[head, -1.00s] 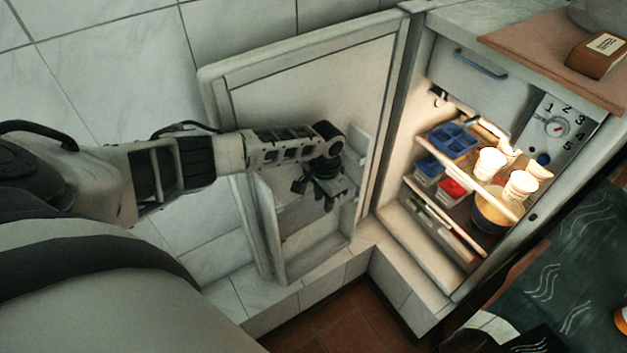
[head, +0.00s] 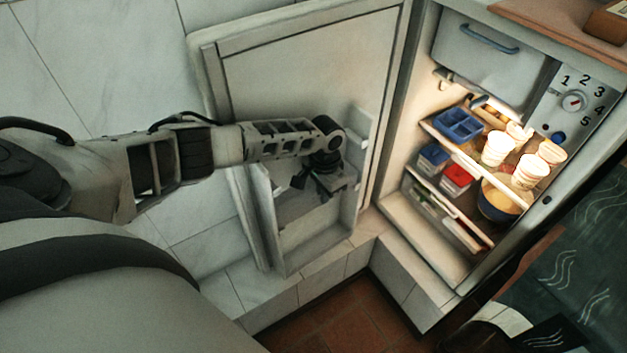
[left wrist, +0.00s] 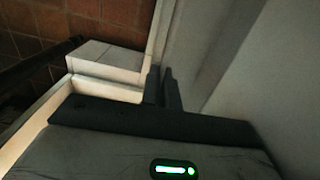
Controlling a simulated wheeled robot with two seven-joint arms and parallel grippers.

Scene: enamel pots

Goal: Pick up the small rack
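The thing closest to a small rack is a blue tray with compartments (head: 458,125), at the left of the fridge's upper shelf in the head view. I cannot tell for sure that it is the rack. My left gripper (head: 313,190) is in front of the open fridge door, by its door shelves, well left of the tray. In the left wrist view, the two dark fingers (left wrist: 163,87) are close together with nothing visible between them. The tray does not show there. My right gripper is not in view.
The fridge door (head: 300,80) stands open to the left. White cups (head: 500,150) stand right of the tray, with a blue-sided bowl (head: 497,203) and boxes (head: 457,178) on the shelf below. A freezer compartment (head: 488,52) is above. A dark patterned surface (head: 575,270) lies right.

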